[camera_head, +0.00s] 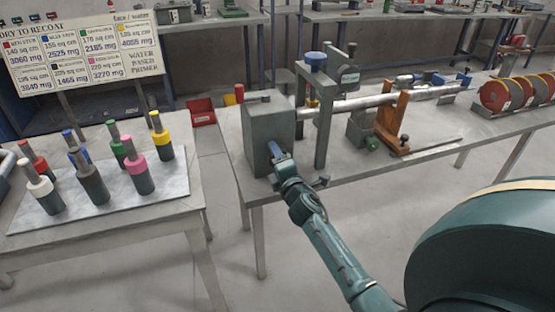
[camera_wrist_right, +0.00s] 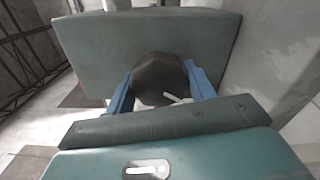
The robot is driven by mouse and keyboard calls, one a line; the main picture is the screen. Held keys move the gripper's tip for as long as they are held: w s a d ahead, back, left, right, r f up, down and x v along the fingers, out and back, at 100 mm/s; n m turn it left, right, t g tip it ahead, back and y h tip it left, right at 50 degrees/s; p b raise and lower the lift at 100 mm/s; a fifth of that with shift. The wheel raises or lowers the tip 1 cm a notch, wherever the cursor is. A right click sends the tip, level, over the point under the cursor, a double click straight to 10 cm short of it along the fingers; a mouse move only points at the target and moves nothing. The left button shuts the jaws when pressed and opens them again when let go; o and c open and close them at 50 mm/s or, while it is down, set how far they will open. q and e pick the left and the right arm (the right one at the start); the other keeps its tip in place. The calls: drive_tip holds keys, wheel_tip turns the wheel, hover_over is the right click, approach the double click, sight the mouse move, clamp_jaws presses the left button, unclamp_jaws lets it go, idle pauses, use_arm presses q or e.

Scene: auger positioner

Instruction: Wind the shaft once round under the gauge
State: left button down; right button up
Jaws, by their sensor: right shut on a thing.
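The silver shaft (camera_head: 350,104) runs horizontally from the grey headstock box (camera_head: 262,125) to an orange-brown rest (camera_head: 390,122). A grey upright frame with a blue knob (camera_head: 316,60) stands across the shaft. A dark gauge-like unit (camera_head: 347,76) sits beside the frame above the shaft; its face is not readable. My right gripper (camera_head: 275,150) is at the near face of the headstock. In the right wrist view its blue fingers are shut on a dark faceted knob (camera_wrist_right: 160,78) in front of the grey box. My left gripper is not in view.
A table at left holds several capped cylinders (camera_head: 90,180) on a plate, with a price-style sign (camera_head: 85,60) behind. Red discs (camera_head: 495,96) sit at the bench's right end. The bench's near edge is mostly clear.

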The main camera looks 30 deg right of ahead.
drive_tip(key=m, duration=0.6)
drive_tip(key=shift+r+m+p, duration=0.1)
drive_tip(key=shift+m+p, duration=0.2)
drive_tip(key=shift+p, duration=0.1)
drive_tip(key=m+p, duration=0.1)
drive_tip(key=m, duration=0.2)
drive_tip(key=shift+m, duration=0.9)
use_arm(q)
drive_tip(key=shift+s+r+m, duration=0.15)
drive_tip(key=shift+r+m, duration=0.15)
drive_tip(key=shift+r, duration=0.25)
use_arm(e)
drive_tip(key=shift+m, duration=0.3)
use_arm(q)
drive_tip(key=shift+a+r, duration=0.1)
use_arm(e)
drive_tip(key=o, duration=1)
drive_tip(key=shift+c, duration=0.2)
